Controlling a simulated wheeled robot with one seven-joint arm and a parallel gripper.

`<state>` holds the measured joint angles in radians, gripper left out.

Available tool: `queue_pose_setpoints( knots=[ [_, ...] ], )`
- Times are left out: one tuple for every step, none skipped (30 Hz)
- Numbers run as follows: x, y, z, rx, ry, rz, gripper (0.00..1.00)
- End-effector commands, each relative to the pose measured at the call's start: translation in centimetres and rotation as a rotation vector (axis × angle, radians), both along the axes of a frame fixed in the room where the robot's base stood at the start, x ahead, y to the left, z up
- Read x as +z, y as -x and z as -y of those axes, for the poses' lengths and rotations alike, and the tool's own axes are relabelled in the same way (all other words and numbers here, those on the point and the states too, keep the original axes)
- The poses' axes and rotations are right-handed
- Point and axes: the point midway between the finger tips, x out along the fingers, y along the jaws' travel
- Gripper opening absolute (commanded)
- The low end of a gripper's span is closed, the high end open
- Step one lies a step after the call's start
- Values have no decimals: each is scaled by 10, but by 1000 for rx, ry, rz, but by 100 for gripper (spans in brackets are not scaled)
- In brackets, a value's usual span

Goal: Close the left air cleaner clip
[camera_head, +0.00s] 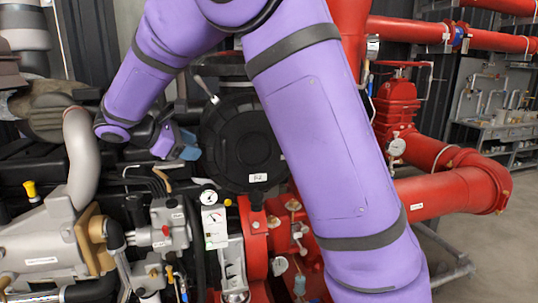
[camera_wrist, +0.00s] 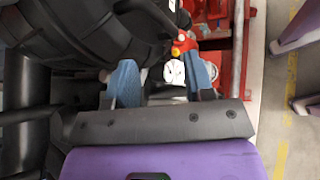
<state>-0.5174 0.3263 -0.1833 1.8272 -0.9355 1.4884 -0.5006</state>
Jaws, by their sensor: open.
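The air cleaner is a black round canister (camera_head: 243,142) in the middle of the head view, with a small white label low on its face. A pale metal lever (camera_head: 206,90) sticks out at its upper left edge; I cannot tell whether it is the left clip. My gripper (camera_head: 176,143) is left of the canister, with its blue fingers close to the canister's left side. In the wrist view, the blue fingers (camera_wrist: 163,82) are spread apart with no object clearly held between them. The black canister (camera_wrist: 80,35) fills the upper left there. A left clip is not clearly visible.
Red pipes and a red valve (camera_head: 397,105) stand on the right. Below the canister are a white gauge (camera_head: 209,197), several fittings and engine parts. A curved beige pipe (camera_head: 82,155) rises at the left. My purple arm crosses the head view. Open floor shows at the far right.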

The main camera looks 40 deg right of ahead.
Motion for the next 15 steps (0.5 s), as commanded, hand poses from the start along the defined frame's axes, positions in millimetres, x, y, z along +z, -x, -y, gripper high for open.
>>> queue_pose_setpoints(
  knots=[
    [3, 7, 5, -14, -26, 13, 48],
    [4, 10, 8, -22, -42, 20, 48],
    [6, 15, 12, -32, -64, 31, 48],
    [7, 19, 14, -41, -79, 39, 48],
    [8, 22, 16, -48, -94, 46, 48],
    [9, 27, 19, -59, -115, 56, 48],
    [11, 31, 21, -67, -131, 65, 48],
    [12, 35, 24, -75, -146, 73, 48],
    [13, 40, 27, -87, -167, 83, 48],
    [14, 44, 29, -95, -182, 92, 48],
    [15, 47, 30, -103, -196, 100, 48],
    [16, 52, 33, -115, -218, 112, 48],
    [17, 56, 35, -124, -231, 119, 48],
    [18, 60, 37, -133, -246, 128, 48],
    [19, 65, 39, -143, -267, 141, 48]
  ],
)
